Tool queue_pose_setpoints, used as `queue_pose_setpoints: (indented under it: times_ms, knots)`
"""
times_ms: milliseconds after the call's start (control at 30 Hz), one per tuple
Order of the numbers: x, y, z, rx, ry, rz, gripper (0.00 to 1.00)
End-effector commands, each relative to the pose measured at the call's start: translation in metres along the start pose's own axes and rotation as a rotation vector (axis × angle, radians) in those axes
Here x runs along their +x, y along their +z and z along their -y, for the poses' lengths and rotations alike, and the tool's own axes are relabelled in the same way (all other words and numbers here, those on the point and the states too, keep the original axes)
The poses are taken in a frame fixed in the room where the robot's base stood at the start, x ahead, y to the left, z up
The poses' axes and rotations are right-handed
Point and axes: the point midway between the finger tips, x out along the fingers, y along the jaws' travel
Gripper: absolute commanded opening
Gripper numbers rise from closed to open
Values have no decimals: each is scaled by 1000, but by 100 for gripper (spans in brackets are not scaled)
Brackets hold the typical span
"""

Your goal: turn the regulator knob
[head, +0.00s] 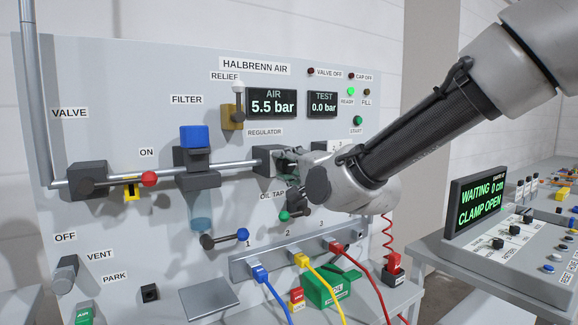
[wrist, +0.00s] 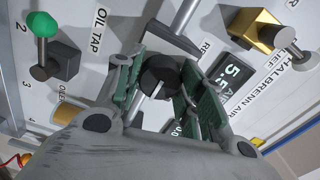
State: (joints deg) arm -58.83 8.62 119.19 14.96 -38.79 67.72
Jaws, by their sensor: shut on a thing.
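The regulator is a grey block (head: 266,160) on the pipe under the REGULATOR label in the head view. Its knob is hidden there behind my gripper (head: 291,168), which reaches in from the right. In the wrist view the regulator knob (wrist: 158,76) is dark and round with a pale bar across its face. My gripper (wrist: 160,88) has one green-padded finger on each side of the knob and is shut on it. The air display (head: 272,103) reads 5.5 bar, and the test display (head: 323,104) reads 0.0 bar.
The oil tap's green-tipped handle (head: 284,215) is just below my gripper; it also shows in the wrist view (wrist: 42,24). The brass relief block (head: 232,117) is up and left. The blue-capped filter (head: 194,137) and red valve handle (head: 149,179) are farther left. Coloured hoses hang below.

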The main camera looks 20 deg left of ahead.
Motion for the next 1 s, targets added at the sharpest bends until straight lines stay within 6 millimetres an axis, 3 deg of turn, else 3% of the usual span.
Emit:
queue_pose_setpoints:
  times_ms: [33, 67, 167, 567, 667, 1000]
  knots:
    - [0, 0, -2, 0, 4, 0, 14]
    - [0, 0, -2, 0, 4, 0, 42]
    - [0, 0, -2, 0, 3, 0, 60]
    - [-6, 0, 0, 0, 1, 0, 60]
    - [-20, 0, 0, 0, 1, 0, 60]
    - [-94, 0, 0, 0, 0, 1, 60]
